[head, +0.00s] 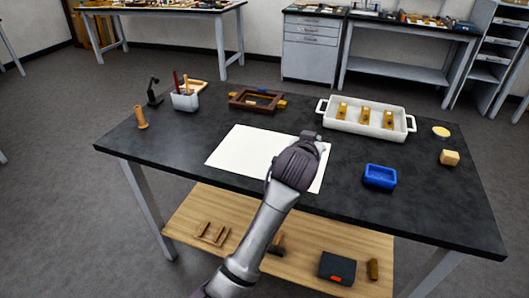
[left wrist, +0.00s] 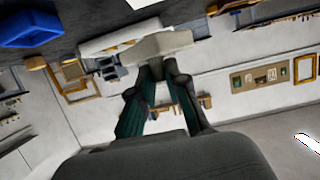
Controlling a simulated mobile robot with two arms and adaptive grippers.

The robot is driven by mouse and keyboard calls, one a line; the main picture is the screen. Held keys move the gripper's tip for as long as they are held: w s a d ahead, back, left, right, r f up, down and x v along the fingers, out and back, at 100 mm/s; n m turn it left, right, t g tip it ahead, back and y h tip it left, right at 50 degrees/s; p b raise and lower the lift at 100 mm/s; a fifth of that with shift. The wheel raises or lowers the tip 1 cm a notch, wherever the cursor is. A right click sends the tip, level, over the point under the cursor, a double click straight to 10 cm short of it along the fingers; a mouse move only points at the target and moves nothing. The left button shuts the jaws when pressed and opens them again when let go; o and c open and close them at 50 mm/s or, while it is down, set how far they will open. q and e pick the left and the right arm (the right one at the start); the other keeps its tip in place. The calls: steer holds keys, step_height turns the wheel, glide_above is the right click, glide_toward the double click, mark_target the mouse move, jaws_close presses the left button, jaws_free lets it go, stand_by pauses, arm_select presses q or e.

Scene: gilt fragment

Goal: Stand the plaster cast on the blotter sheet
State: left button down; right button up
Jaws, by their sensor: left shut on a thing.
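The blotter sheet (head: 243,150) is a white rectangle lying flat on the dark worktable. My left gripper (head: 311,141) is in front of the sheet's right part in the head view and hides some of it. In the left wrist view my left gripper (left wrist: 157,69) is shut on a pale piece, which looks like the plaster cast (left wrist: 150,46). Only a small pale bit of it shows past the gripper in the head view. I cannot tell its height above the sheet. My right gripper is in neither view.
A white tray (head: 344,124) with several brass pieces stands behind right. A blue dish (head: 380,177) and a wooden block (head: 450,158) are on the right. A wooden frame (head: 257,101), a white pot (head: 185,102) and a wooden peg (head: 141,118) stand at back left.

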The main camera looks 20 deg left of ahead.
arm_select(q)
steer(key=p, duration=0.1)
glide_above(273, 170)
step_height(273, 170, down, 6)
steer(key=shift+a+f, duration=0.1)
steer(key=shift+f, duration=2.15)
steer(key=shift+f, duration=0.2)
steer(key=c, duration=1.2)
jaws_free()
steer(key=shift+o, duration=0.2)
